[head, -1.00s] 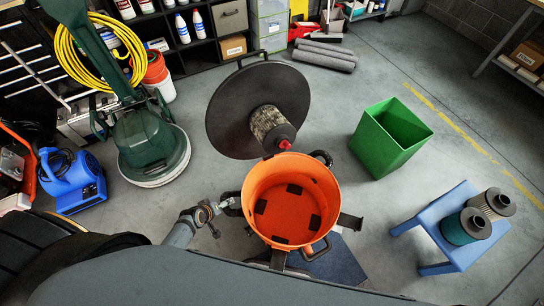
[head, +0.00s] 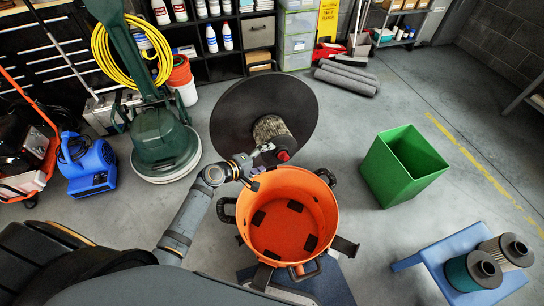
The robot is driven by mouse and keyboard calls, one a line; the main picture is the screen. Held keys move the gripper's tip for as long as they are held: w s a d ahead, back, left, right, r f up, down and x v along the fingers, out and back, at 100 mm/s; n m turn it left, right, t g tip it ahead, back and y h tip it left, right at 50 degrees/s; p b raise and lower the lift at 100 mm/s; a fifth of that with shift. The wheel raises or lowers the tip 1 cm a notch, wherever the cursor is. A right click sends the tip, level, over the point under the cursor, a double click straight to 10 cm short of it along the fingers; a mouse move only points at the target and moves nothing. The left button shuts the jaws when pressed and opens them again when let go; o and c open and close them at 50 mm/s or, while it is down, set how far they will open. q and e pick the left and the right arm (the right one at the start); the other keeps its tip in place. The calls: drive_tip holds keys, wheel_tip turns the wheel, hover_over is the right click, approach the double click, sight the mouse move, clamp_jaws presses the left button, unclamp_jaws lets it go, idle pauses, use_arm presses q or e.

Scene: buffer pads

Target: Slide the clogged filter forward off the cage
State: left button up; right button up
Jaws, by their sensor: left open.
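The clogged filter (head: 270,128) is a greyish-brown pleated cylinder on its cage, attached to the large dark round lid (head: 236,110). The lid is raised behind the orange drum (head: 327,207). A dark end piece with a red tip (head: 283,156) shows at the filter's near end. My left gripper (head: 262,151) is open just left of that near end. I cannot tell whether it touches the filter. The orange drum is open and has dark patches inside. My right gripper is not in view.
A green bin (head: 385,172) stands on the floor at the right. A blue stool (head: 437,258) at the lower right holds a teal filter (head: 462,272) and a beige filter (head: 505,250). A green floor machine (head: 160,140) stands at the left. Floor between drum and bin is clear.

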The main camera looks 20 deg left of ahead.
sight(275, 141)
use_arm(q)
drive_tip(key=x, duration=0.5)
drive_tip(key=shift+w+f, duration=0.2)
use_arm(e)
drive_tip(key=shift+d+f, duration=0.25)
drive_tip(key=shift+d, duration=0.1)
use_arm(q)
drive_tip(key=shift+c, duration=0.2)
